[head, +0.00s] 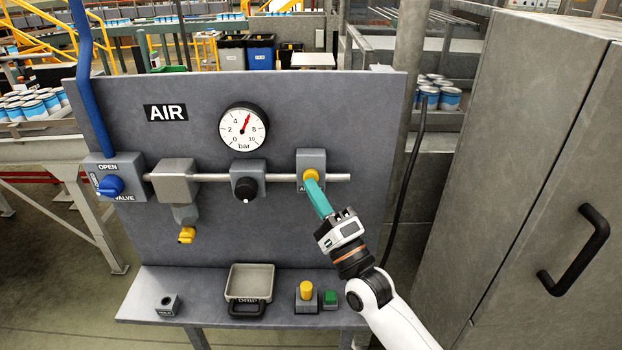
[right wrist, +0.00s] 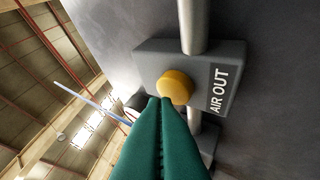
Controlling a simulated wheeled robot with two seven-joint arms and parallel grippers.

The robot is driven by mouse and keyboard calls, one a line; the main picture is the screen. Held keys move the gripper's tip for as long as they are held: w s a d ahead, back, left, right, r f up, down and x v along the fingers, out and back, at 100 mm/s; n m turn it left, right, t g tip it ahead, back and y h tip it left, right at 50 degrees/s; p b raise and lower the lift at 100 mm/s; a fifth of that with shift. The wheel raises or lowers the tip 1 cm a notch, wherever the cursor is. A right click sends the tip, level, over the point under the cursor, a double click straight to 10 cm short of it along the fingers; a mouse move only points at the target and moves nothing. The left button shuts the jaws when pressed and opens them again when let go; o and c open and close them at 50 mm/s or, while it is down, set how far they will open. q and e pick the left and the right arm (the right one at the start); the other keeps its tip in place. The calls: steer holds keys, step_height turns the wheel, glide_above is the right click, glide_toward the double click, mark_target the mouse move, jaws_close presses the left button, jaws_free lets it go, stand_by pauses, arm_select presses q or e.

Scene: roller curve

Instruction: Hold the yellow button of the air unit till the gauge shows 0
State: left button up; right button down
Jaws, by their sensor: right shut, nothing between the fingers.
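The air unit is a grey panel (head: 90,240) marked AIR, with a pipe across it. Its yellow button (head: 311,175) is on a grey block at the pipe's right end; in the right wrist view the button (right wrist: 176,87) is beside the words AIR OUT. The round gauge (head: 243,127) has a red needle pointing up and slightly right, near 6 bar. My right gripper (head: 309,183) is shut and empty, its green fingertips (right wrist: 158,100) at the button's lower edge. I cannot tell whether they touch or press it. My left gripper is not in view.
A blue valve knob (head: 110,186) is at left, a black knob (head: 245,188) mid-pipe, a yellow drain piece (head: 186,235) below. The shelf holds a drip tray (head: 250,270), a small block (head: 167,304), and yellow (head: 306,290) and green (head: 330,297) pieces. A grey cabinet (head: 530,150) stands right.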

steer(key=shift+w+b, duration=0.3)
steer(key=shift+w, duration=0.1)
stand_by(0.5)
steer(key=shift+s, duration=0.2)
stand_by(4.2)
steer(key=shift+s+p, duration=0.4)
steer(key=shift+s, duration=0.25)
steer(key=shift+s+p, duration=1.05)
steer(key=shift+s, duration=1.45)
